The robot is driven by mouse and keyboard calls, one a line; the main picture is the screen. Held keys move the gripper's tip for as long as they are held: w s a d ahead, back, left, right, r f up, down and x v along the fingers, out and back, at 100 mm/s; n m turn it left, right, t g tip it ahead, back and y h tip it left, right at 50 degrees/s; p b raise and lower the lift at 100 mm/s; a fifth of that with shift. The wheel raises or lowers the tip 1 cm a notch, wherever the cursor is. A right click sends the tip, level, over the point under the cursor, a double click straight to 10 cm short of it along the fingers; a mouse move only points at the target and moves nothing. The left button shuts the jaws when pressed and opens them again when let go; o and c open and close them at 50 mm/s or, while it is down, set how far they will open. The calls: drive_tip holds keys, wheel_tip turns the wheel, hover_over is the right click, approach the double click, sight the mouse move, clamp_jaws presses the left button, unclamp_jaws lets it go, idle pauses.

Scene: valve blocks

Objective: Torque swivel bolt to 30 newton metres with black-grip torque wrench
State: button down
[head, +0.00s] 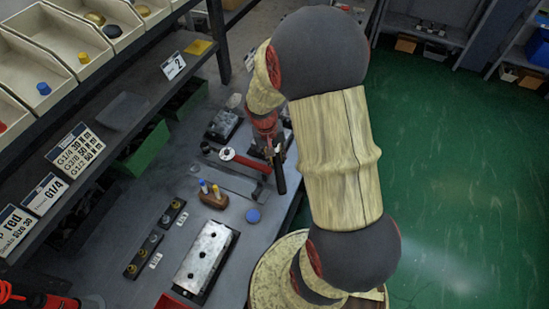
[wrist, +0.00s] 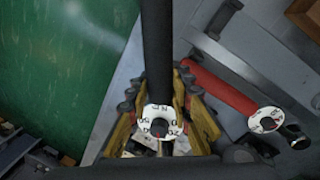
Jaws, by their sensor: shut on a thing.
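My gripper (wrist: 158,97) is shut around the black-grip torque wrench (wrist: 156,45), between its two yellow fingers. The wrench's white dial (wrist: 160,121) faces the wrist camera; its set value is too small to read surely. In the head view my gripper (head: 271,137) is over the bench's far right part, with the black grip (head: 279,176) hanging out below it. A red-grip torque wrench (head: 247,161) lies on the bench beside it; its red grip (wrist: 222,88) and dial also show in the wrist view. I cannot pick out the swivel bolt surely.
A silver block with holes (head: 208,252) lies on the near bench. Dark blocks (head: 223,124) stand farther back. A shelf with bins (head: 75,52) and a torque card (head: 76,146) lines the left. Green floor is right.

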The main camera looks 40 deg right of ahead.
drive_tip(key=shift+r, duration=0.15)
drive_tip(key=shift+r+p, duration=2.9)
drive_tip(key=shift+r, duration=0.9)
drive_tip(key=shift+f, duration=0.1)
